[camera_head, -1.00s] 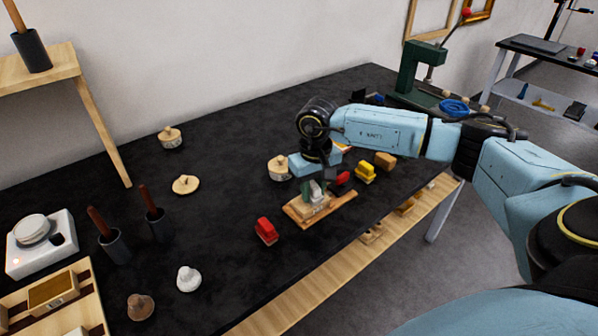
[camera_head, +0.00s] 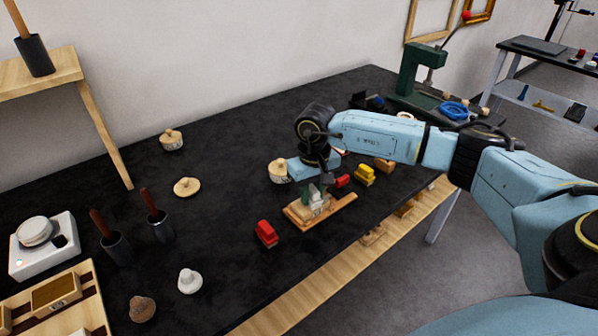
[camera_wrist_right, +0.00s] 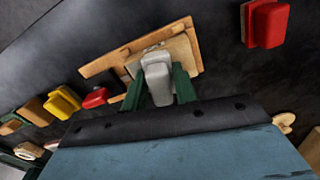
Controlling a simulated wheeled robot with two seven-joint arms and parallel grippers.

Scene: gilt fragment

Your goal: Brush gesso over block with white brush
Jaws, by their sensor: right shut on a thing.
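My right gripper (camera_head: 318,195) is shut on the white brush (camera_wrist_right: 157,78), whose pale body shows between the green fingers in the right wrist view. The brush is over the wooden block (camera_wrist_right: 178,50), and I cannot tell whether its bristles touch it. The block lies on a wooden board (camera_head: 346,202) on the black table; the board also shows in the wrist view (camera_wrist_right: 99,66). The gripper hides part of the block. My left gripper is not in view.
A red brush-like piece (camera_head: 266,233) stands left of the board. Red (camera_head: 342,181) and yellow (camera_head: 365,175) pieces stand behind it. A lidded pot (camera_head: 279,171) is close to my right wrist. A green press (camera_head: 415,75) stands at the back.

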